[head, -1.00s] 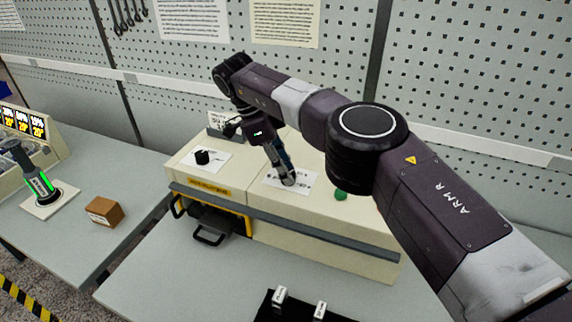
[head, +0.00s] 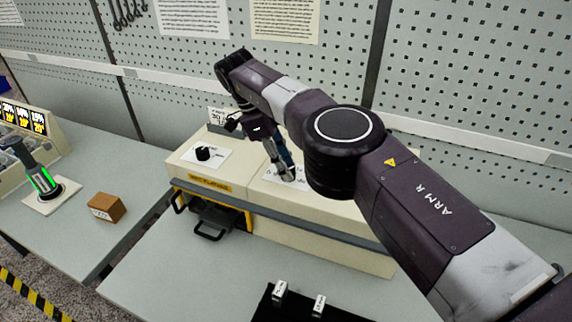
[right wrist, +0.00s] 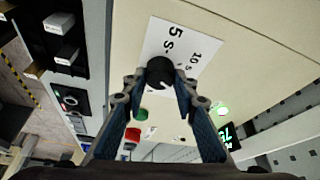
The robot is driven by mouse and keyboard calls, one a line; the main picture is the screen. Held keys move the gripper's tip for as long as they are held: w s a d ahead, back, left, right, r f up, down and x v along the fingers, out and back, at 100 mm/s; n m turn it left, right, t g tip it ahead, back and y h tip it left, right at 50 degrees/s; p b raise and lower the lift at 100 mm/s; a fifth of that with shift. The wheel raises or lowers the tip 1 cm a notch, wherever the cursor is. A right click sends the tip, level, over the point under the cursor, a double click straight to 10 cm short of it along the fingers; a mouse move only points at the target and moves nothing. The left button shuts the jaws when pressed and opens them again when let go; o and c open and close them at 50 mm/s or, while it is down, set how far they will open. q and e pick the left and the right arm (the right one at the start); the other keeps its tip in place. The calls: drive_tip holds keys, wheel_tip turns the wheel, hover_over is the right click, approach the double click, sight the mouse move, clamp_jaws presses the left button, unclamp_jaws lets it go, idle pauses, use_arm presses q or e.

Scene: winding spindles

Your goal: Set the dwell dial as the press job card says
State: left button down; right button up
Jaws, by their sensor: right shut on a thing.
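The dwell dial is a black round knob (right wrist: 160,72) on a white scale plate (right wrist: 157,42) marked "5 s" and "10 s" in the right wrist view. My right gripper (right wrist: 162,80) is shut on this knob, one finger on each side. In the head view my right gripper (head: 286,175) points down onto the plate on top of the cream press (head: 310,228), and hides the knob. I cannot tell for sure where the knob's mark points. A small standing card (head: 217,117) behind the press is partly hidden; its text is not clear. My left gripper is not in view.
A second black knob (head: 203,153) sits on the press's left part. The right wrist view shows a green button (right wrist: 141,114), a red button (right wrist: 133,134) and a lit display (right wrist: 229,136). A brown box (head: 106,207) stands on the left table.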

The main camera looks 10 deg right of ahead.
drive_tip(key=o, duration=1.2)
drive_tip(key=shift+c, duration=0.2)
